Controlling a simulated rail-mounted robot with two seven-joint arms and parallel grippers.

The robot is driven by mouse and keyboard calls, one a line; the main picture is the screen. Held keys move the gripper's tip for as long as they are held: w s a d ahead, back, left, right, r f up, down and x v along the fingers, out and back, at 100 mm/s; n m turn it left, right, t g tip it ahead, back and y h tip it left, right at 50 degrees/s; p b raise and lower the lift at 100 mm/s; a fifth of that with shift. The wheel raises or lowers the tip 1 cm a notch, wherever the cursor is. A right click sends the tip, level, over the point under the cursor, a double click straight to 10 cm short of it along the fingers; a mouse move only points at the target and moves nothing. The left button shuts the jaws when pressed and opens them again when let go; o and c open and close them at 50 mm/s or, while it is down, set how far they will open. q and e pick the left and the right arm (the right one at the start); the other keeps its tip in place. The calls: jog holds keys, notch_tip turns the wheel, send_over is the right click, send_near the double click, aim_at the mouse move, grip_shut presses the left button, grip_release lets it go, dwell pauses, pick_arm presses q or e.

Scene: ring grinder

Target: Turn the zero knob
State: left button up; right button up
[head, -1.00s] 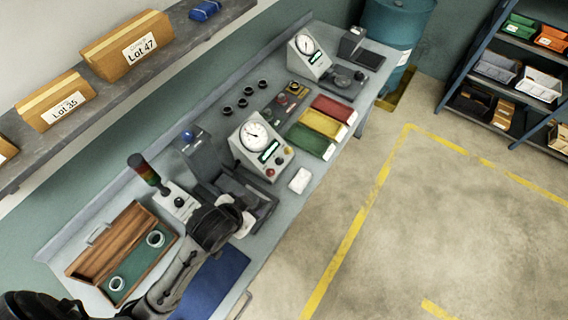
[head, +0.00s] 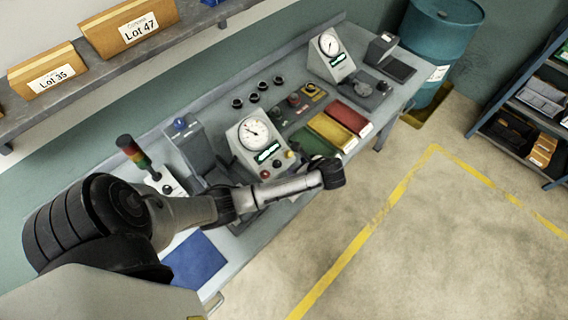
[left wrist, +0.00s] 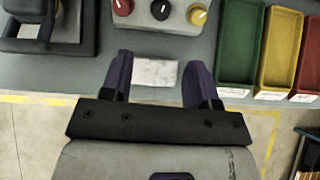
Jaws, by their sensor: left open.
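A grey dial box (head: 252,142) with a round white gauge and a green display stands on the bench. Along its front, the left wrist view shows a red knob (left wrist: 122,7), a black knob (left wrist: 160,10) and a yellow knob (left wrist: 197,14). I cannot read which is the zero knob. My left gripper (left wrist: 158,78) is open, with its fingers apart, over the bench edge and in front of the knobs. A small white pad (left wrist: 156,72) shows between the fingers, apparently lying on the bench. In the head view, my left wrist hides the fingers. My right gripper is out of view.
Green (left wrist: 241,45), yellow (left wrist: 277,45) and red (left wrist: 309,60) trays lie right of the dial box. A second dial box (head: 331,56) stands farther along the bench. A blue mat (head: 198,260) lies near the front. Open floor lies beyond the bench edge.

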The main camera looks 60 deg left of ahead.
aim_at(279, 164)
pick_arm(q)
jog(key=shift+m, duration=0.3)
jog(key=x, duration=1.3)
jog(key=shift+a+f, duration=0.25)
jog(key=shift+f, duration=0.05)
jog(key=shift+c, duration=0.4)
